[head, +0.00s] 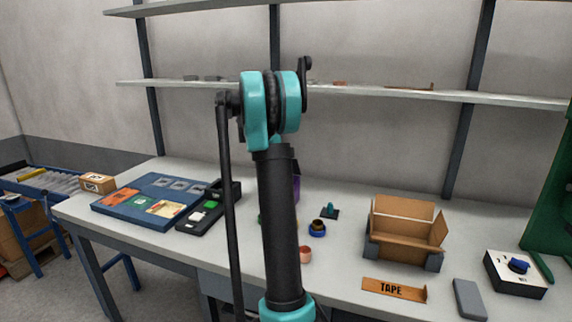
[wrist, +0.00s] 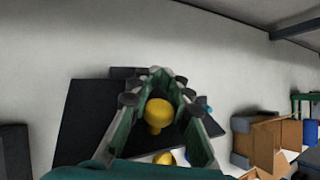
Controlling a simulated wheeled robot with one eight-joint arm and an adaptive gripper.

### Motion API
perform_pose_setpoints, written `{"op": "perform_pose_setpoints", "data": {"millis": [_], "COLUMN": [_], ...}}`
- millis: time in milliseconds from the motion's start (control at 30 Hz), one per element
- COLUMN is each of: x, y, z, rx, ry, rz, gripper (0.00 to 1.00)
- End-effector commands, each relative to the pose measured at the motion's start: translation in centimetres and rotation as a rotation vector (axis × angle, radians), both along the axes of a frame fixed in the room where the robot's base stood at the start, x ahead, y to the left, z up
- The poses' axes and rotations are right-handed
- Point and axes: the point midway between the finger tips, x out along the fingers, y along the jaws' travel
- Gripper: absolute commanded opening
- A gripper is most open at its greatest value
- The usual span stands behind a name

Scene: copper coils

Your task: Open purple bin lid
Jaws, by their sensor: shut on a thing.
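A sliver of the purple bin (head: 297,187) shows in the head view, just right of my dark arm link; the rest of it and its lid are hidden behind my arm. In the wrist view my gripper (wrist: 157,80) has its green-and-grey fingers closed in around a yellow knob (wrist: 158,113), with a dark surface behind it. The fingers are shut on this knob. Whether the knob belongs to the purple lid, and whether the lid is raised, I cannot tell. My gripper is hidden in the head view.
An open cardboard box (head: 400,240) stands right of my arm, with a TAPE sign (head: 393,289) in front. A copper coil (head: 305,254) and a dark-and-yellow spool (head: 317,228) lie near my arm. A blue tray (head: 150,190) is at left. A shelf (head: 370,91) runs above the table.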

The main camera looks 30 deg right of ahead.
Motion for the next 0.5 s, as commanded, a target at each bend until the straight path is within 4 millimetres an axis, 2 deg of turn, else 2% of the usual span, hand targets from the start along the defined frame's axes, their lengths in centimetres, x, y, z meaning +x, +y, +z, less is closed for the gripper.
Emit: {"op": "perform_pose_setpoints", "data": {"millis": [500], "x": [2.2], "y": [-2.6], "z": [-0.3], "rx": [0.355], "ry": [0.316], "rz": [-0.003], "gripper": [0.0]}}
